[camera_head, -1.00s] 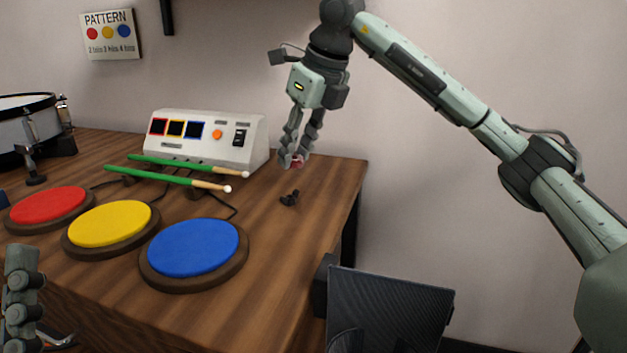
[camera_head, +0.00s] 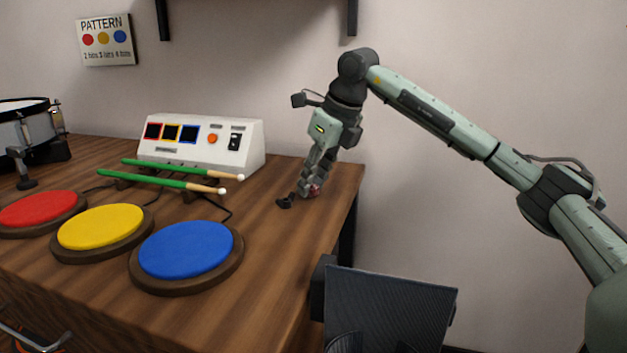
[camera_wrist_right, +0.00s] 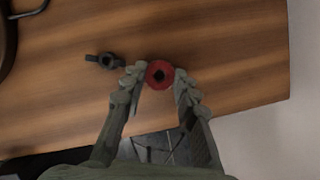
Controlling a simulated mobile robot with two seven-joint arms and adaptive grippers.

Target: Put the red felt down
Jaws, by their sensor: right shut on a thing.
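The red felt (camera_wrist_right: 152,67) is a small red ring with a dark hole, held between the fingertips of my right gripper (camera_wrist_right: 160,82) in the right wrist view. In the head view my right gripper (camera_head: 308,190) is low over the right end of the table, with a bit of the red felt (camera_head: 314,190) showing at its tips. I cannot tell whether the felt touches the table. A small black wing-shaped part (camera_head: 285,202) lies on the table just left of the fingertips; it also shows in the right wrist view (camera_wrist_right: 107,60). My left gripper is out of view.
The wooden table (camera_head: 262,255) has its right edge close beside my right gripper. Red (camera_head: 40,208), yellow (camera_head: 100,227) and blue (camera_head: 186,249) pads stand at the front. Green drumsticks (camera_head: 165,180) lie before a white console (camera_head: 200,144). Bare wood lies in front of the black part.

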